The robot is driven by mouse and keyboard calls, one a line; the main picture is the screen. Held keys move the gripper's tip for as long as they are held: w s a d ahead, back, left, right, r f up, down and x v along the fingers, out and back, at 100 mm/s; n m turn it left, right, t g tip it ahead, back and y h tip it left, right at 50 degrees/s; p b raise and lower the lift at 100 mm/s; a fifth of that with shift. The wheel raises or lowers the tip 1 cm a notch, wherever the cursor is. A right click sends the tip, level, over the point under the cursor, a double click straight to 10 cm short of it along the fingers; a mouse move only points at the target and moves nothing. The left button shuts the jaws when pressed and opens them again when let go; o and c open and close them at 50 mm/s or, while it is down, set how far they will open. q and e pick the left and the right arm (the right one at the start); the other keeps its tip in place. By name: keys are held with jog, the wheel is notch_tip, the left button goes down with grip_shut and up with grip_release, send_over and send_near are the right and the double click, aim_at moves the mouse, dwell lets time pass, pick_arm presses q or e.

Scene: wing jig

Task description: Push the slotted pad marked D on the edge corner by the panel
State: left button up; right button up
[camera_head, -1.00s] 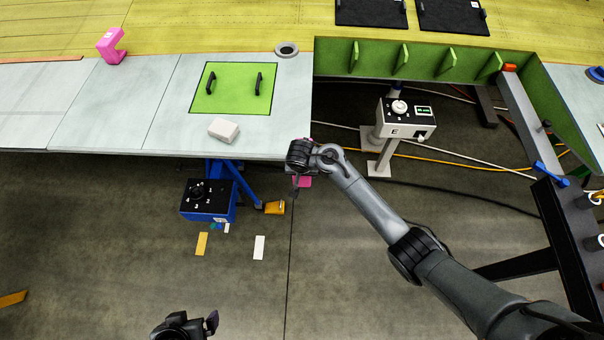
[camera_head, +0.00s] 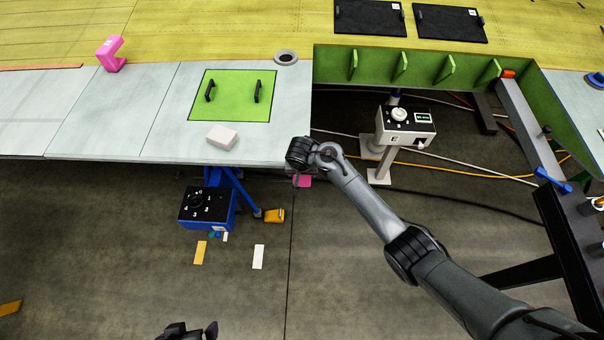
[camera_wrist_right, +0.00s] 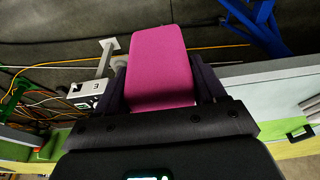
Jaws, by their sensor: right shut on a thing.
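My right gripper (camera_wrist_right: 160,90) is shut on a pink pad (camera_wrist_right: 160,65), whose block fills the middle of the right wrist view between the two fingers. In the head view only a bit of this pink pad (camera_head: 304,181) shows below my right wrist, at the front right corner of the pale wing skin (camera_head: 285,145). The wrist hides the slot and any contact with the edge. No letter D is readable. A second pink slotted pad (camera_head: 111,54) sits at the far left. The green panel (camera_head: 235,108) with two black handles lies on the skin. My left gripper (camera_head: 187,332) is barely in view at the bottom.
A white block (camera_head: 222,137) and a grey ring (camera_head: 286,57) lie on the skin. A blue dial box (camera_head: 207,207) stands below the edge. A white dial box (camera_head: 405,125) stands in the open bay right of the corner, with cables on the floor.

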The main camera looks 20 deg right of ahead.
jog(key=shift+w+d, duration=0.15)
jog(key=shift+w, duration=0.2)
jog(key=o, duration=1.1)
jog(key=shift+d, duration=0.1)
jog(key=shift+o, duration=0.2)
jog(key=shift+s+a+r, duration=0.1)
jog(key=shift+a+r, duration=0.15)
jog(key=shift+r, duration=0.25)
jog(key=v, duration=0.8)
jog(key=shift+s+r, duration=0.15)
jog(key=shift+r, duration=0.1)
jog(key=shift+s+r, duration=0.15)
jog(key=shift+r, duration=0.45)
